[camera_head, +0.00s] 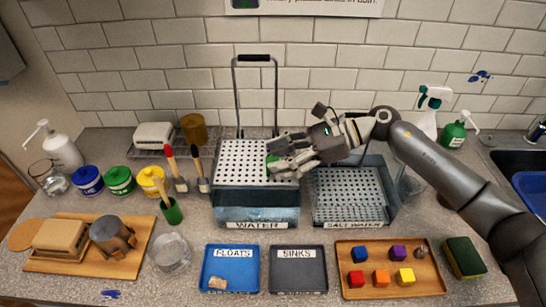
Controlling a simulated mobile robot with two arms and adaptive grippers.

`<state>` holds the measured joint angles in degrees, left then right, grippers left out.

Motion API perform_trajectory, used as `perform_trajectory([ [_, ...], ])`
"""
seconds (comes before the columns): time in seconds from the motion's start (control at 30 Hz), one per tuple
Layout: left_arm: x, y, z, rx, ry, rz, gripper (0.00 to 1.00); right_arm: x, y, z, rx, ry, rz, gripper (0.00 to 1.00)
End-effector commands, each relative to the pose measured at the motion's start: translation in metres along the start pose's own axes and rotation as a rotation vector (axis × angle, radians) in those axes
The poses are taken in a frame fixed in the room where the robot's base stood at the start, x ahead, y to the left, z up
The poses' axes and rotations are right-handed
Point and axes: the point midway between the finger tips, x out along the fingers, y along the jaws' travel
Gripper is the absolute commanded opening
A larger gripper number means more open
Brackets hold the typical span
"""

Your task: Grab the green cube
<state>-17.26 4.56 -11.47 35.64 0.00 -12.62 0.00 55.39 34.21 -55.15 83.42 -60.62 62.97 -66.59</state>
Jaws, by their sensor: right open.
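The green cube (271,162) shows as a small green patch at the fingertips of my right gripper (279,166), over the perforated white platform of the tank labelled WATER (257,212). The fingers hide most of it. The right gripper is open, with its fingers at the cube; I cannot tell whether they touch it. Its arm comes in from the right, across the tank labelled SALT WATER (350,222). My left gripper is not in view.
A wooden tray (431,283) holds several coloured cubes, none green. The blue FLOATS tray (232,288) holds a cork; the dark SINKS tray (298,278) is empty. A tall handle (236,95) rises behind the WATER tank. Paint jars and brushes stand left.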

Motion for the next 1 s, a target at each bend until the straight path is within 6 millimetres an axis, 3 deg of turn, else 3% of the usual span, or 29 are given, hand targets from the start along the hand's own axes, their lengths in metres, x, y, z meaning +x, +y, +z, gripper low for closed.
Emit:
perform_trajectory([
  [0.33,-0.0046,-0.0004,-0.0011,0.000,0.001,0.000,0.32,0.0107,-0.0003,-0.0011,0.000,0.001,-0.001,0.52],
  [0.7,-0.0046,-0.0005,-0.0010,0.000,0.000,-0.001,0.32,0.0104,-0.0003,-0.0008,0.000,0.001,-0.001,0.08],
  [1.0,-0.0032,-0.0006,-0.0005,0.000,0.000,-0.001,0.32,0.0099,-0.0005,0.0001,-0.001,0.001,-0.001,0.07],
])
